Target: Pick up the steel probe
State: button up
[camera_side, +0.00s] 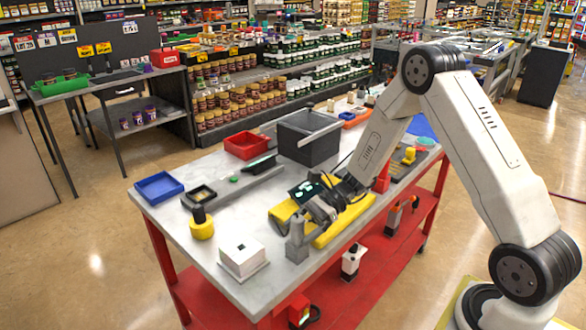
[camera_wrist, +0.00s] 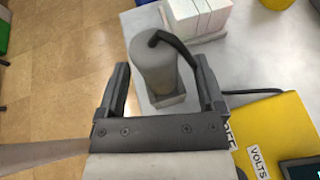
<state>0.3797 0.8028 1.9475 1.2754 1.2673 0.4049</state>
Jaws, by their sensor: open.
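A grey cylinder, which looks like the steel probe (camera_wrist: 153,66), stands upright in a square grey base (camera_wrist: 166,101) in the wrist view. A black bent lead curves over its top. In the side view the grey probe and base (camera_side: 297,243) stand at the table's front edge. My gripper (camera_wrist: 156,66) is open, with one finger on each side of the cylinder in the wrist view; a gap shows at the left finger, and I cannot tell whether the right finger touches. In the side view my gripper (camera_side: 311,216) is just above and right of the base.
A yellow meter case (camera_side: 345,220) marked VOLTS lies beside the base, close to my gripper. A white block (camera_side: 241,256) stands left of it. A yellow-based black-topped item (camera_side: 201,224), a blue tray (camera_side: 158,187) and a dark bin (camera_side: 308,138) stand farther off.

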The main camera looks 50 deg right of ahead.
jog(key=shift+w+a+f, duration=0.1)
jog(key=shift+a+f, duration=0.1)
jog(key=shift+a, duration=0.3)
jog(key=shift+c, duration=0.2)
grip_shut()
jog(key=shift+r, duration=0.15)
jog(key=shift+r, duration=4.9)
